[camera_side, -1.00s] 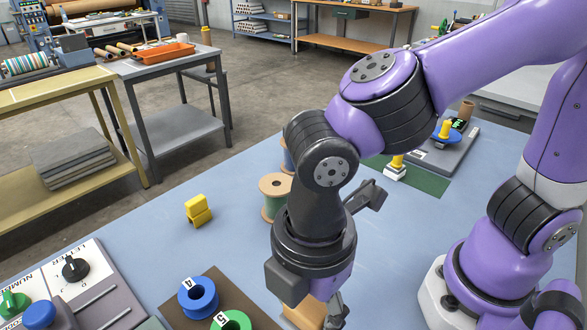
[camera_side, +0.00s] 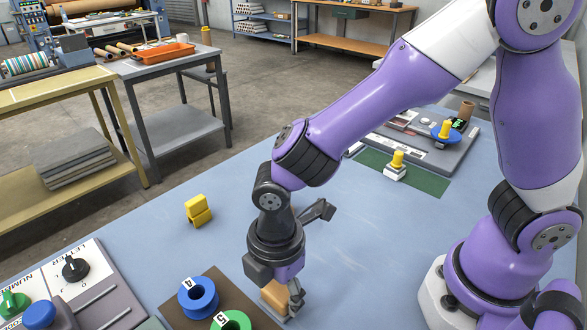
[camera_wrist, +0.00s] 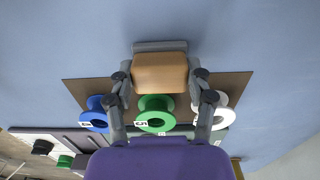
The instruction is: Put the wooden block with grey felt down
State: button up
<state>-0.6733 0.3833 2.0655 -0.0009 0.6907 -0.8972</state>
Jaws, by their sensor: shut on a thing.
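The wooden block (camera_wrist: 160,73) is tan, with a grey felt layer (camera_wrist: 160,47) along its far side in the wrist view. My gripper (camera_wrist: 160,80) is shut on it, one finger at each side. In the side view the block (camera_side: 274,298) is partly hidden by my gripper (camera_side: 284,292), low over the blue table beside the brown board's right edge. I cannot tell whether the felt touches the table.
The brown board (camera_wrist: 82,88) holds a blue spool (camera_side: 198,297), a green spool (camera_wrist: 155,113) and a white spool (camera_wrist: 222,108). A yellow piece (camera_side: 198,210) stands to the left. A green mat (camera_side: 428,180) with a yellow-handled stamp (camera_side: 397,165) lies behind. Blue table right of my gripper is clear.

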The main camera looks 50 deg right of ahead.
jog(key=shift+f, duration=0.15)
jog(key=o, duration=1.1)
jog(key=shift+o, duration=0.2)
notch_tip(320, 180, up, 12)
jog(key=s+d+r+m+t, duration=0.1)
jog(key=d+r+m+t, duration=0.1)
jog(key=d+m, duration=0.7)
jog(key=s+d+r+m+t, duration=0.1)
jog(key=d+r+m+t, duration=0.1)
jog(key=d+m, duration=0.7)
jog(key=shift+r+t, duration=0.15)
jog(key=shift+t, duration=0.65)
jog(key=shift+s, duration=0.1)
